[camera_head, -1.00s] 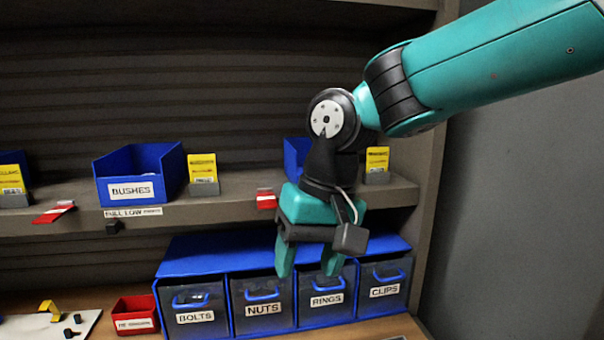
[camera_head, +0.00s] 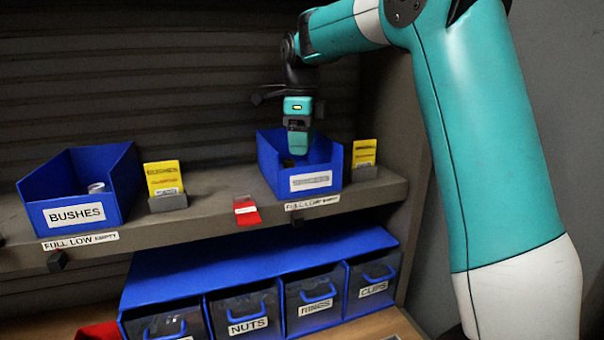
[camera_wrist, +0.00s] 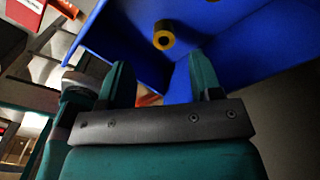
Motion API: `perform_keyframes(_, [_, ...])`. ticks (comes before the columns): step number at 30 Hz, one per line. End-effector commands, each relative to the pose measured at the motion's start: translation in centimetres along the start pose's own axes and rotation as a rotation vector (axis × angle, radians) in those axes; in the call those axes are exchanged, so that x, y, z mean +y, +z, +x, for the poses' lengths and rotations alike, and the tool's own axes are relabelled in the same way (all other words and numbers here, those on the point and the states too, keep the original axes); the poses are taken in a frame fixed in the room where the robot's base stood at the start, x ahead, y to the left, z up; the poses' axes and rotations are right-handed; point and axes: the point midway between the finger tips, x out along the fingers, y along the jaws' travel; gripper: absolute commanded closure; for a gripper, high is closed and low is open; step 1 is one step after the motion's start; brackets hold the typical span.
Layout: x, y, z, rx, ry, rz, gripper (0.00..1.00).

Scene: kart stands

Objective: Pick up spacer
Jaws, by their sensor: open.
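The spacer looks to be the short yellow-and-dark hollow cylinder (camera_wrist: 164,34) in the wrist view. It lies inside the right-hand blue bin (camera_head: 331,180), whose wall (camera_wrist: 110,28) also shows in the wrist view. My gripper (camera_head: 298,150) points down into that bin. Its two teal fingers (camera_wrist: 160,75) are apart in the wrist view, with nothing between them. The spacer lies beyond the fingertips, roughly in line with the gap, not touched.
The blue BUSHES bin (camera_head: 75,216) stands to the left on the same shelf (camera_head: 205,207). Yellow cards stand beside both bins, and a red tag (camera_head: 246,210) hangs on the shelf edge. A blue drawer unit (camera_head: 260,258) stands below. The shelf between the bins is mostly clear.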

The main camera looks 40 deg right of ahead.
Motion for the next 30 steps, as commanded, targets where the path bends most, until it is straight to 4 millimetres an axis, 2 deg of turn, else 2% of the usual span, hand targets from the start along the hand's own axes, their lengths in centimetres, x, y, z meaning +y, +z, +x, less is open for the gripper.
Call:
perform_keyframes(8, [-0.1,0.0,2.3,0.001,0.002,-0.004,0.41])
perform_keyframes(16, [-0.3,-0.1,6.2,0.001,0.001,-0.009,0.41])
perform_keyframes(24, [-0.3,-0.1,6.7,-0.001,-0.002,-0.008,0.41])
perform_keyframes(26, [-0.3,-0.1,6.7,-0.001,-0.002,-0.008,0.53])
perform_keyframes(30, [-0.3,-0.1,6.7,-0.001,-0.001,-0.008,0.85])
